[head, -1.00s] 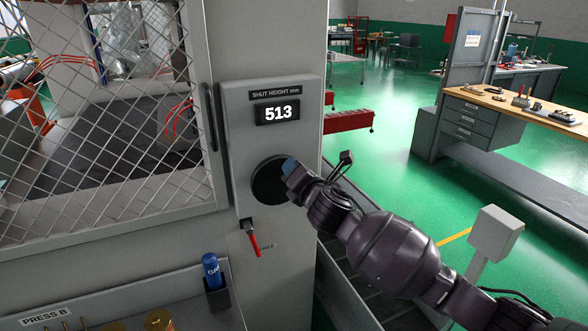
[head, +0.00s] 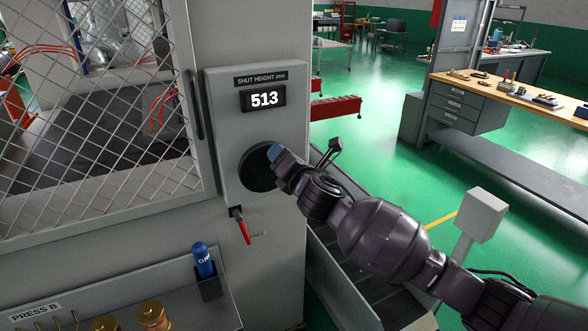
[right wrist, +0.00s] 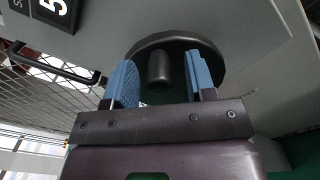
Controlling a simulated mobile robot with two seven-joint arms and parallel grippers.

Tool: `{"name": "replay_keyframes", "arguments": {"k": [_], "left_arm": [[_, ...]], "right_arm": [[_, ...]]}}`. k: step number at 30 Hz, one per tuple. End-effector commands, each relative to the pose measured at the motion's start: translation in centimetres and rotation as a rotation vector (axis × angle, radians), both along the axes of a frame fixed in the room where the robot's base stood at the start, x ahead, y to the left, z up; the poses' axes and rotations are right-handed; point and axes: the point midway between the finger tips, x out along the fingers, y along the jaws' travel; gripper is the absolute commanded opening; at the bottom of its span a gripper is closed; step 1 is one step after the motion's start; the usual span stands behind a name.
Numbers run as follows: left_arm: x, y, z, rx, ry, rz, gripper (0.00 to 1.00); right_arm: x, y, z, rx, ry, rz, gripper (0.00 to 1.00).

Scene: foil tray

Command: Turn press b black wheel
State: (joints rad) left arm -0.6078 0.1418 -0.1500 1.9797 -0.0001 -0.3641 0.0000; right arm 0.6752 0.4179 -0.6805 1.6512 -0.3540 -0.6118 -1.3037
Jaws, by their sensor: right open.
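The black wheel (head: 257,168) sits on the grey panel of press B, below the shut height display (head: 264,98), which reads 513. My right gripper (head: 275,154) is in front of the wheel and hides its right part. In the right wrist view the wheel (right wrist: 208,52) is a dark disc with a round knob (right wrist: 160,70) standing out from it. The blue fingers of my right gripper (right wrist: 160,82) are open, one on each side of the knob, with gaps showing between them and it. My left gripper is not in view.
A red-handled lever (head: 243,229) hangs below the wheel. A blue can (head: 203,261) stands in a holder on the ledge at lower left. The mesh guard with its black handle (head: 193,105) is left of the panel. A grey box on a post (head: 481,214) stands at right.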

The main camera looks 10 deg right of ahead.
Motion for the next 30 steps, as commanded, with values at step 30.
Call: {"name": "replay_keyframes", "arguments": {"k": [30], "left_arm": [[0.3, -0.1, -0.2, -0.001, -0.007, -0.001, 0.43]], "right_arm": [[-9.5, -3.5, 0.0, 0.0, 0.001, 0.0, 0.51]]}}
